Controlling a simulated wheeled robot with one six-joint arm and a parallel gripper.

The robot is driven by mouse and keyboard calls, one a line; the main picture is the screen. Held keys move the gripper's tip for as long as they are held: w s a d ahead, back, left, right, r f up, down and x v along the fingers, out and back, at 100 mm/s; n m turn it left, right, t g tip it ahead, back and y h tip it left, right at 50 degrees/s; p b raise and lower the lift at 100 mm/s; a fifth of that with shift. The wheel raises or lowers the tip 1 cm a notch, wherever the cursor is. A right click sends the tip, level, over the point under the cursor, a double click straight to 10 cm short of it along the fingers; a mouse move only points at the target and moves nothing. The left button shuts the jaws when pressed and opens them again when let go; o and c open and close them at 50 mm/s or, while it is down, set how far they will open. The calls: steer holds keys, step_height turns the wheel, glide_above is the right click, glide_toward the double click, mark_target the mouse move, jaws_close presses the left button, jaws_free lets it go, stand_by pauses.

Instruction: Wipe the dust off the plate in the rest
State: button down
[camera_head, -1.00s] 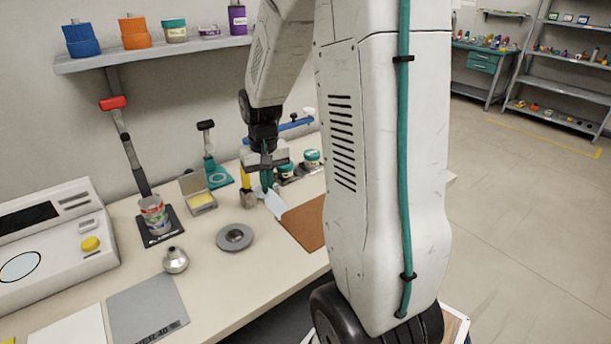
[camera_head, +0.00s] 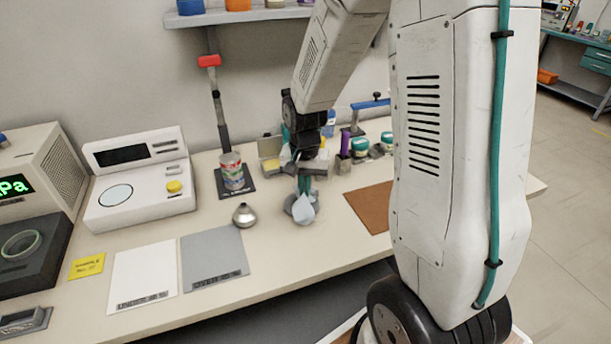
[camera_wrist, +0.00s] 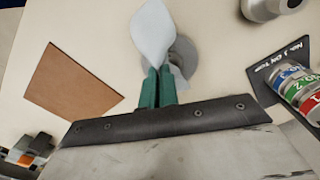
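My gripper (camera_head: 304,184) points down over the bench, its green fingers shut on a pale blue wipe (camera_head: 303,209). In the wrist view the gripper (camera_wrist: 158,86) holds the wipe (camera_wrist: 152,32) hanging beyond the fingertips. A round grey disc-shaped piece (camera_head: 316,213), which looks like the rest with the plate, lies on the bench behind the wipe. It also shows in the wrist view (camera_wrist: 186,54), partly hidden by the wipe and fingers. I cannot tell whether the wipe touches it. Any dust on it cannot be made out.
A metal knob-like piece (camera_head: 244,215) stands left of the disc. A brown mat (camera_head: 369,206) lies to the right. Grey (camera_head: 214,257) and white (camera_head: 143,274) sheets lie front left. Jars and an open box stand behind.

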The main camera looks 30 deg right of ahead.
mark_target(304, 210)
steer(key=shift+f, duration=1.6)
steer(key=c, duration=2.1)
jaws_free()
steer(key=o, duration=1.5)
steer(key=shift+f, duration=0.1)
steer(key=shift+f, duration=1)
steer(key=c, duration=1)
steer(key=shift+c, duration=0.4)
